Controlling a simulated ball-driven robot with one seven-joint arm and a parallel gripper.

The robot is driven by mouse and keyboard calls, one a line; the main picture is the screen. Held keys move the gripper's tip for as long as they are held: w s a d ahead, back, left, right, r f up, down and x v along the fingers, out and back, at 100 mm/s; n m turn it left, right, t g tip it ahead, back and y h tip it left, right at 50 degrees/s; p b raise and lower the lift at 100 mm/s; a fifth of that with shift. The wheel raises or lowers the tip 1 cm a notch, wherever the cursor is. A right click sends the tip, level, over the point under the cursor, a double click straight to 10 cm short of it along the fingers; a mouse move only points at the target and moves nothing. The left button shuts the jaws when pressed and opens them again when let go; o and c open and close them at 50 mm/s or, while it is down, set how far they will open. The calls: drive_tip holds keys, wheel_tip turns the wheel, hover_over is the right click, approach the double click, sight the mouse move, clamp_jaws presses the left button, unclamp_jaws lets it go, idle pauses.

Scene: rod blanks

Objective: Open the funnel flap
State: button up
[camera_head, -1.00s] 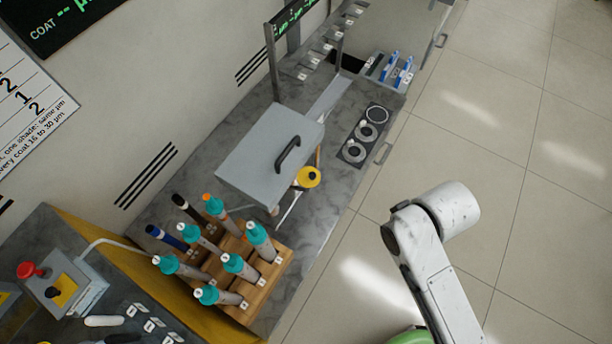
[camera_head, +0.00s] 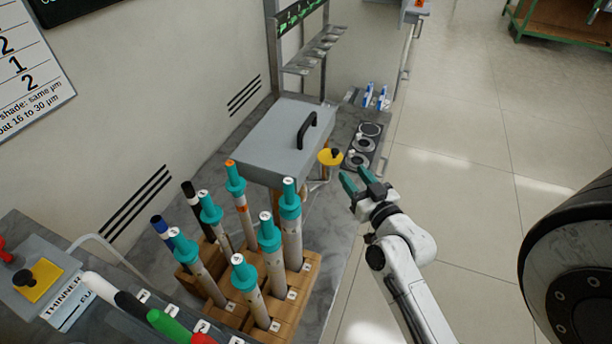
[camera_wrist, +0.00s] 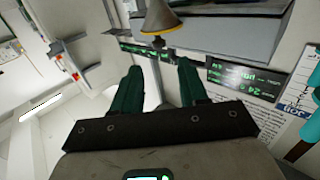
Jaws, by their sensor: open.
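The funnel (camera_wrist: 160,15) is a grey cone, seen upside down in the wrist view, with a yellow flap (camera_wrist: 163,31) across its wide mouth. A black knob (camera_wrist: 158,42) sits on the flap. In the head view the yellow flap (camera_head: 329,158) lies roughly level over the funnel at the right side of a grey box, and looks closed. My gripper (camera_head: 357,178) is open and empty, just right of and nearer than the flap, apart from it. Its green fingers (camera_wrist: 157,72) point toward the funnel in the wrist view.
A grey lidded box (camera_head: 283,143) with a black handle stands left of the funnel. A wooden rack (camera_head: 292,304) holds several teal-capped tubes nearer me. A panel with round dials (camera_head: 360,146) lies behind the gripper. The floor to the right is open.

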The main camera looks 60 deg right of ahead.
sight(337, 153)
drive_tip(key=x, duration=1)
drive_tip(key=shift+w+d+r+p, duration=0.15)
drive_tip(key=shift+w+d+p, duration=0.1)
drive_tip(key=shift+p, duration=0.05)
clamp_jaws()
idle(0.4)
